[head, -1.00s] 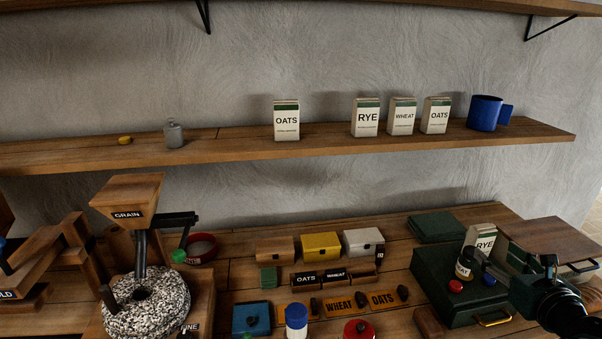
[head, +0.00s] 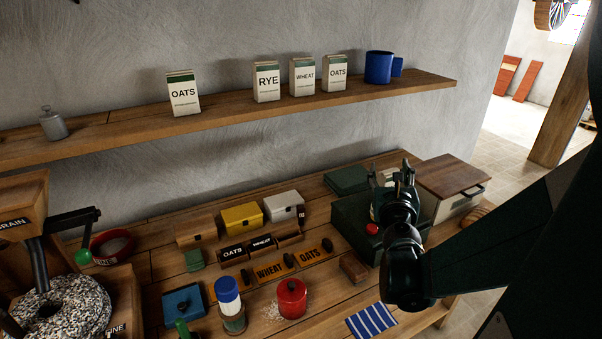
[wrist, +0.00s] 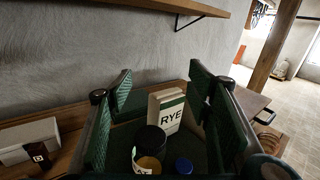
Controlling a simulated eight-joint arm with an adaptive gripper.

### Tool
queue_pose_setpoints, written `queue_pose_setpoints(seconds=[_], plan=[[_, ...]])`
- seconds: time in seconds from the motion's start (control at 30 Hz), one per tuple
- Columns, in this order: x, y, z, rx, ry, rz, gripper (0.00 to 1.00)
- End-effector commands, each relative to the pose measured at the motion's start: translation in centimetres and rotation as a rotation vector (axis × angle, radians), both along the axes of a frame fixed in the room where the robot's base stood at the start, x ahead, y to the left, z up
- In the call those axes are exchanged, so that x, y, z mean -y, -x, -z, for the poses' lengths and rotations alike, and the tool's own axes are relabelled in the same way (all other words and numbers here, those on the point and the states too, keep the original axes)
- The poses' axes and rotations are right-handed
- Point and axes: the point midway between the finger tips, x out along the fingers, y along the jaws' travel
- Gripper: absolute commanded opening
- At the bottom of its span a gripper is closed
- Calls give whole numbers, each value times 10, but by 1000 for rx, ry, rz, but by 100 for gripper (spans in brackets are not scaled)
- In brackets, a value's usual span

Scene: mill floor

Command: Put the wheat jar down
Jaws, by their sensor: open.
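The jar (wrist: 152,146) shows in the wrist view, with a black lid, amber contents and a pale label too cropped to read. It stands between and below the spread green fingers of my gripper (wrist: 160,95), apart from both pads as far as I can see. My gripper (head: 398,180) is open over the green box (head: 345,222) in the head view, where it hides most of the jar.
A RYE carton (wrist: 170,110) stands just behind the jar. A blue knob (wrist: 183,165) is close at its right. A red knob (head: 372,229) sits on the box's front. A wooden-lidded bin (head: 455,175) stands to the right. Bench front has a striped cloth (head: 371,321).

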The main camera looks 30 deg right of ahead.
Motion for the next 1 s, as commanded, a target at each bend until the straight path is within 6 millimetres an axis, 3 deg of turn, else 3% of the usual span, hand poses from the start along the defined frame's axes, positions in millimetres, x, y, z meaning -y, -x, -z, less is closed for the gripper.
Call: queue_pose_setpoints(seconds=[0.47, 1.0], plan=[[-25, -3, 10, 56, -7, 208, 50], [-61, 20, 36, 61, -43, 417, 50]])
